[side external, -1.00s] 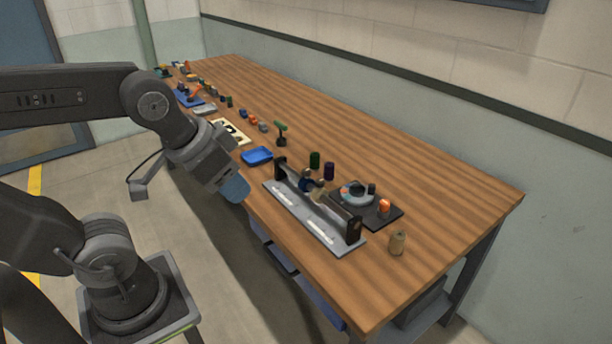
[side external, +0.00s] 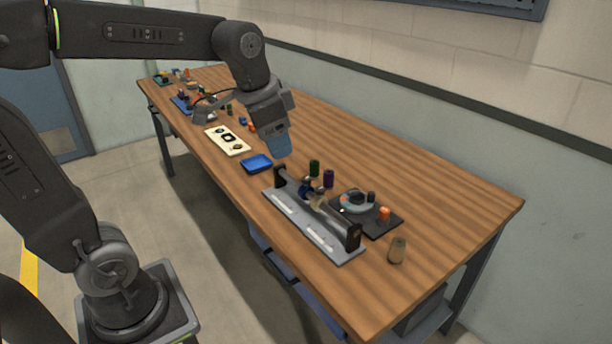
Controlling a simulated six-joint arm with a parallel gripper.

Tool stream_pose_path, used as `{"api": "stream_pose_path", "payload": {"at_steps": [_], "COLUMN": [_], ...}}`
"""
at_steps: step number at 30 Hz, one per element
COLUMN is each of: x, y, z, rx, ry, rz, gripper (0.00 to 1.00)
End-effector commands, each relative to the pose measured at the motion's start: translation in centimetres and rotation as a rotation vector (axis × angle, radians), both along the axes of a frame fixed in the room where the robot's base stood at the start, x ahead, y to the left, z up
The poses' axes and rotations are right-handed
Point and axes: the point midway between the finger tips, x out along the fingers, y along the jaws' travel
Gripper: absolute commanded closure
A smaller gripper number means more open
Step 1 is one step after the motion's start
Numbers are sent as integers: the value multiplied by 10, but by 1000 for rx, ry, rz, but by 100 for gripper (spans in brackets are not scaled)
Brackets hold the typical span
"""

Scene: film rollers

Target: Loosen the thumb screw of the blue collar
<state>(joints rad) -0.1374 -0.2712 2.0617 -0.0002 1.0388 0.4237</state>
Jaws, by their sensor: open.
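The blue collar (side external: 305,187) sits on the rail between the two black end posts of a grey fixture (side external: 331,246), near its left post. A tan piece (side external: 318,199) is beside it on the right. The thumb screw is too small to make out. My gripper (side external: 282,155) is open and empty, pointing down. In the picture it is above and left of the collar, apart from it, over the table near the fixture's left post.
A green roller (side external: 314,168) and a purple roller (side external: 328,179) stand behind the fixture. A black plate (side external: 388,222) with a grey ring and an orange piece lies to the right. A blue tray (side external: 257,164) and a tan cylinder (side external: 397,250) are nearby. The table's right back is clear.

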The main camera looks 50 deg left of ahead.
Motion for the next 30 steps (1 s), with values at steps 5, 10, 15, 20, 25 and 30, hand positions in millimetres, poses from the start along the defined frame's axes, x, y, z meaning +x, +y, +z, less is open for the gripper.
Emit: {"api": "stream_pose_path", "payload": {"at_steps": [5, 10, 15, 20, 25, 30], "x": [68, 123, 158, 172, 174, 173], "y": [41, 86, 124, 142, 146, 145], "z": [-11, -38, -69, -87, -99, -125], "rx": [40, 52, 44, 36, 34, 33], "ry": [118, 214, 281, 310, 317, 318], "rz": [-145, -295, -419, -483, -499, -497], "gripper": [47, 47, 47, 47, 47, 47]}}
